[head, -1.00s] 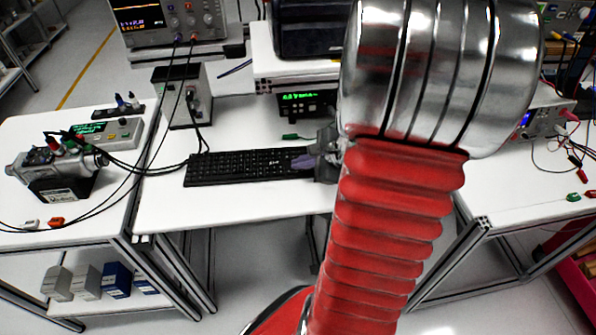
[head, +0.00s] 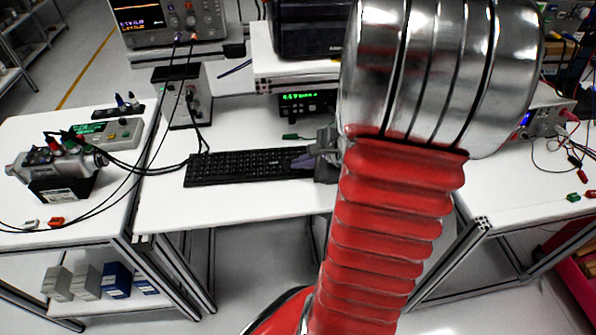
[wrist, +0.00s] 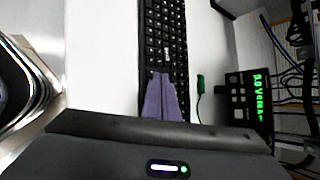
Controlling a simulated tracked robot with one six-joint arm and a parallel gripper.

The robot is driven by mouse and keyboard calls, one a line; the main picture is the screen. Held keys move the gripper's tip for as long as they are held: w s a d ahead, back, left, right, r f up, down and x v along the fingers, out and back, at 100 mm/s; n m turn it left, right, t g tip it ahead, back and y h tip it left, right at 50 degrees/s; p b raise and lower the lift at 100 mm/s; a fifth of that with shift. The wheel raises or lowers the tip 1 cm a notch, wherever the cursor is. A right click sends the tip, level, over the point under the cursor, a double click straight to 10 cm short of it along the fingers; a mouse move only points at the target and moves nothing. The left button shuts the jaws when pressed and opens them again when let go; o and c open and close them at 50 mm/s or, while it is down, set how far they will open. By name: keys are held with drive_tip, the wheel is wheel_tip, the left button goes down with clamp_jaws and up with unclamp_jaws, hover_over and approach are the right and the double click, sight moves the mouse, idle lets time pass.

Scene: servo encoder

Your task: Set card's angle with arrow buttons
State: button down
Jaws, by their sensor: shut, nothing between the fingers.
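A black keyboard (head: 235,165) lies on the middle white bench and also shows in the wrist view (wrist: 166,30). My gripper (head: 298,162) is over its right end; its purple fingers are shut together and empty. In the wrist view the fingertips (wrist: 161,76) lie over the keys. I cannot tell whether they touch a key. The arrow buttons are not readable, and the keys under the fingers are hidden. A small black unit with a green readout (head: 302,101) stands behind the keyboard, and it also shows in the wrist view (wrist: 250,102). I cannot make out the card.
A grey cylindrical device (head: 60,170) with cables sits on the left bench beside a meter (head: 105,130). A dark monitor (head: 308,30) stands on a riser, and an oscilloscope (head: 170,20) is at back left. The bench in front of the keyboard (head: 210,208) is clear.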

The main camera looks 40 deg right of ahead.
drive_tip(key=shift+f, duration=0.15)
drive_tip(key=shift+w+f, duration=0.1)
drive_tip(key=shift+f, duration=0.1)
drive_tip(key=shift+f, duration=0.4)
idle(0.9)
drive_tip(key=shift+r, duration=0.8)
drive_tip(key=shift+r, duration=0.1)
wheel_tip(320, 180, up, 5)
drive_tip(key=shift+f, duration=0.1)
idle(0.8)
idle(0.7)
